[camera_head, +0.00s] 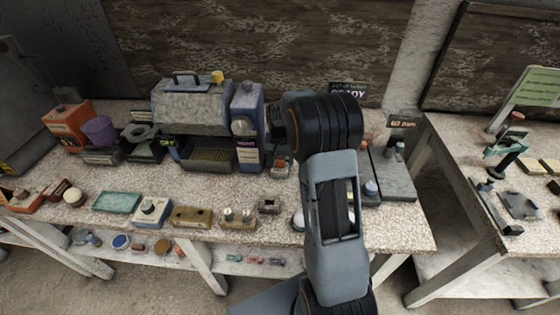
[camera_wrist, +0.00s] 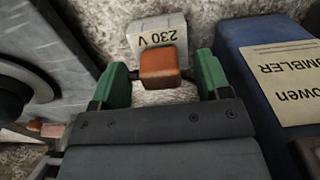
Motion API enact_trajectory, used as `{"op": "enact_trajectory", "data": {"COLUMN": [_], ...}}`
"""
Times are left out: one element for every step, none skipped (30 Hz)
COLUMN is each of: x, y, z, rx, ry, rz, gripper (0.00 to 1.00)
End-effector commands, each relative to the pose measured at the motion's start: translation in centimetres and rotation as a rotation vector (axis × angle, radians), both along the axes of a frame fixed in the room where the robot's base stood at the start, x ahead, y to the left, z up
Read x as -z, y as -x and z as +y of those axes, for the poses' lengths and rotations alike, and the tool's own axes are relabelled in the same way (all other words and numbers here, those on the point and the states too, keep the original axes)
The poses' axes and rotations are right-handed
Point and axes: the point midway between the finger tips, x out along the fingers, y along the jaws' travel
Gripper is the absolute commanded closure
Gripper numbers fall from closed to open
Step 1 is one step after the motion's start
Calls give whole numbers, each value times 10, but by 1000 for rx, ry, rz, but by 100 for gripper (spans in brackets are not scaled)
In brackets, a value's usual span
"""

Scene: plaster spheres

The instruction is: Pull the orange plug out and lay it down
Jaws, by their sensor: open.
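The orange plug (camera_wrist: 159,68) sits at a pale socket box (camera_wrist: 158,35) marked "230 V" in the wrist view. My gripper (camera_wrist: 162,78) is open, with one green finger on each side of the plug. In the head view my gripper (camera_head: 275,122) is a small dark shape right of the blue-grey tall box (camera_head: 248,135).
In the wrist view, a blue box with a cream label (camera_wrist: 285,85) stands close on the right, and a grey body with a dark round part (camera_wrist: 35,75) is on the left. The bench (camera_head: 260,190) holds several small items along its front; a second table (camera_head: 460,195) stands right.

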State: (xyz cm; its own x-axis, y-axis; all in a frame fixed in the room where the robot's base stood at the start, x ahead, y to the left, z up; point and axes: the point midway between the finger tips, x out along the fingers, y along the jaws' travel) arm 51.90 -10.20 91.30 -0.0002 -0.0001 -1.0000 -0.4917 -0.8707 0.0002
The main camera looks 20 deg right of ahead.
Motion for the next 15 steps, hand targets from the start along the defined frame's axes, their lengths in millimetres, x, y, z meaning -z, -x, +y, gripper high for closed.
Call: {"op": "enact_trajectory", "data": {"x": [4, 6, 8, 9, 10, 10, 11, 11, 12, 12, 12, 12, 12, 12, 12], "y": [0, 0, 0, 0, 0, 0, 0, 0, 0, 0, 0, 0, 0, 0, 0], "z": [0, 0, 0, 0, 0, 0, 0, 0, 0, 0, 0, 0, 0, 0, 0], "rx": [0, 0, 0, 0, 0, 0, 0, 0, 0, 0, 0, 0, 0, 0, 0], "ry": [0, 0, 0, 0, 0, 0, 0, 0, 0, 0, 0, 0, 0, 0, 0], "rz": [2, 1, 1, 0, 0, 0, 0, 0, 0, 0, 0, 0, 0, 0, 0], "gripper": [30, 30, 30, 30, 30, 30, 30, 30, 30, 30, 30, 30, 30, 30, 30]}}
